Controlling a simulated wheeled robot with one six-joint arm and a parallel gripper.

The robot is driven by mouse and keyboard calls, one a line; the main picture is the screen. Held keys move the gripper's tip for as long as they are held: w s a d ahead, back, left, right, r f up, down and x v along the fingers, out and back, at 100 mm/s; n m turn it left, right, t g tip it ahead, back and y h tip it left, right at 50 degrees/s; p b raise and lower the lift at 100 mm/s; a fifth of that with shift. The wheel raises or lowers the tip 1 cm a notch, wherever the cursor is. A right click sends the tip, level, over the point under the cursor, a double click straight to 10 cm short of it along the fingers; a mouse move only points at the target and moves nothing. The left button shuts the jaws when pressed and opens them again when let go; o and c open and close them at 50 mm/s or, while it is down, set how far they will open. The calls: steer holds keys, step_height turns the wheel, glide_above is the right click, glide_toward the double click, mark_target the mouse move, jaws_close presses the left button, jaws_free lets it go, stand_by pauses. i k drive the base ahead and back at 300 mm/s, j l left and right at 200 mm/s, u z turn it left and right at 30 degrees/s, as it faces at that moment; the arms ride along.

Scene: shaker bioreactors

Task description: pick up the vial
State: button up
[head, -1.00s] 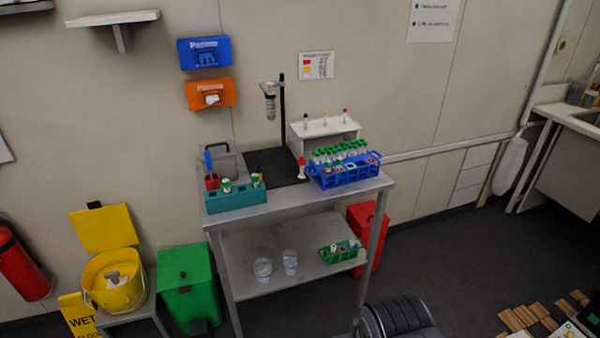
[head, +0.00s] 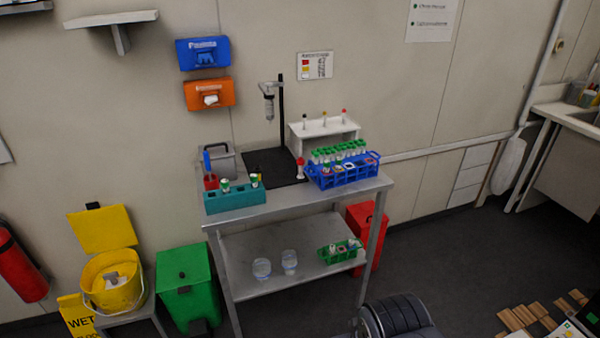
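Several green-capped vials (head: 340,151) stand upright in a blue rack (head: 345,180) at the right end of the metal table's top (head: 270,205). A teal rack (head: 235,203) at the left end holds a few more vials (head: 225,185). A small green rack (head: 341,256) with a few vials stands on the lower shelf (head: 245,280). A red-capped vial (head: 300,168) stands alone left of the blue rack. Which vial is meant cannot be told. My gripper is not in view; a dark ribbed part of my own body shows at the bottom.
A stand (head: 282,115) rises from a black mat (head: 262,168), beside a white step (head: 325,131) with small capped items. Two clear cups (head: 262,268) sit on the lower shelf. A yellow bucket (head: 110,290), green bin (head: 187,290) and red bin (head: 366,225) flank the table.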

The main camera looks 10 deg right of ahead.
mark_target(224, 182)
steer(key=i+j+u, duration=0.15)
steer(key=i, duration=0.35)
steer(key=i+j+u, duration=0.1)
steer(key=i+j, duration=0.25)
steer(key=i, duration=0.15)
steer(key=i+j+u, duration=0.15)
steer(key=i, duration=0.4)
